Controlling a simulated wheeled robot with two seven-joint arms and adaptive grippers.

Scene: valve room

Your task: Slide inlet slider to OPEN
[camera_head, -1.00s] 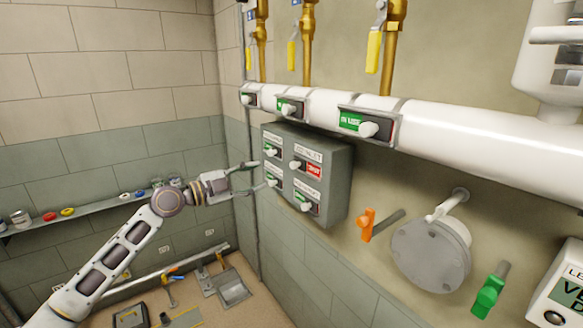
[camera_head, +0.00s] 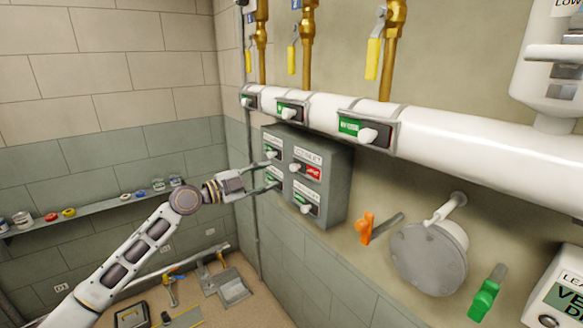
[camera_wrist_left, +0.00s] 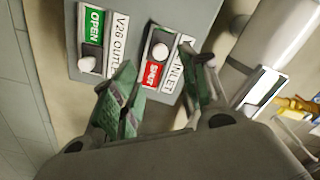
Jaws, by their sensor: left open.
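The grey control box (camera_head: 340,190) on the wall carries several sliders with white knobs. The inlet slider (camera_head: 296,168) is at its upper right and shows a red field. In the left wrist view the inlet slider's knob (camera_wrist_left: 158,51) sits above a red SHUT field, beside a label ending in INLET. My left gripper (camera_head: 270,175) is at the box's left side, its fingers pointing at the panel. It is open; in the left wrist view its fingertips (camera_wrist_left: 165,62) appear on either side of the inlet slider, with no visible contact. My right gripper is not in view.
The outlet slider (camera_wrist_left: 87,64) shows green OPEN beside the inlet slider. A white pipe (camera_head: 470,135) with more sliders runs above the box. An orange handle (camera_head: 366,228) and a round grey flange (camera_head: 428,255) are to the right. A shelf (camera_head: 90,208) is at left.

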